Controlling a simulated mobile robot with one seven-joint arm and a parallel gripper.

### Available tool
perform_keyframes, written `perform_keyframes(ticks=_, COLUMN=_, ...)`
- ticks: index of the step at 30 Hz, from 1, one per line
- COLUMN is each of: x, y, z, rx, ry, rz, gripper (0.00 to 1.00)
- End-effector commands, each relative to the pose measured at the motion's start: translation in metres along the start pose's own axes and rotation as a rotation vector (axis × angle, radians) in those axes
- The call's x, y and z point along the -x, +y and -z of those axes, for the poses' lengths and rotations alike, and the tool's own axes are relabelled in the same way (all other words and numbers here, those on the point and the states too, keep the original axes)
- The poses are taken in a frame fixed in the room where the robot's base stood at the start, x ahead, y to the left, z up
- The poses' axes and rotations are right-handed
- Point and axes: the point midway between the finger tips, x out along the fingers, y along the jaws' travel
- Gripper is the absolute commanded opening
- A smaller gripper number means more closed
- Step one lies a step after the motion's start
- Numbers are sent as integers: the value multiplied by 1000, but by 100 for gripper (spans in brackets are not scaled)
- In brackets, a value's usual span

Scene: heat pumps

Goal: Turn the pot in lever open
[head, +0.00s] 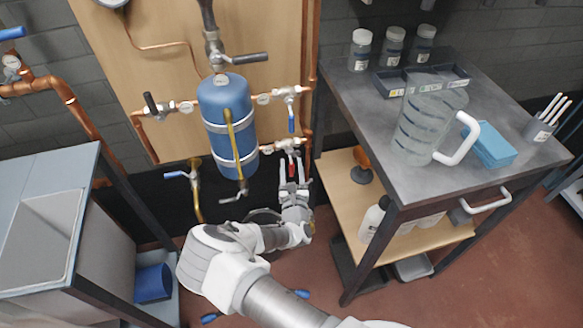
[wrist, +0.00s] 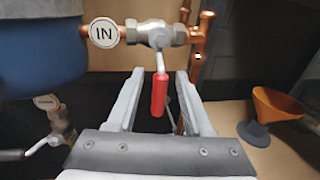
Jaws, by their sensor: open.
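The red pot in lever (wrist: 160,95) hangs straight down from a valve (wrist: 158,36) on a copper pipe with a round "IN" tag (wrist: 104,32). In the head view the valve (head: 289,145) is at the lower right of the blue pot (head: 213,105), which has two silver bands. My gripper (head: 293,175) is open just below that valve. In the wrist view my gripper (wrist: 160,78) has one finger on each side of the red lever, with visible gaps. The lever shows between them, but I cannot tell how deep it sits.
A blue-handled valve (head: 290,95) is above the red one. An orange funnel (wrist: 277,103) stands at the right on the lower shelf. A metal cart (head: 400,185) with a clear jug (head: 425,115) stands at the right. A grey sink (head: 40,240) is at the left.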

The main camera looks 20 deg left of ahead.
Motion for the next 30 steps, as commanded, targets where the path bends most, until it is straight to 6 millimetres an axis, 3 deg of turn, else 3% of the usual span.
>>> perform_keyframes(ticks=8, x=-2, y=0, z=0, rx=1, ry=0, rz=0, gripper=51)
perform_keyframes(ticks=17, x=-2, y=0, z=0, rx=0, ry=0, rz=0, gripper=0)
perform_keyframes(ticks=30, x=-2, y=0, z=0, rx=0, ry=1, rz=1, gripper=0)
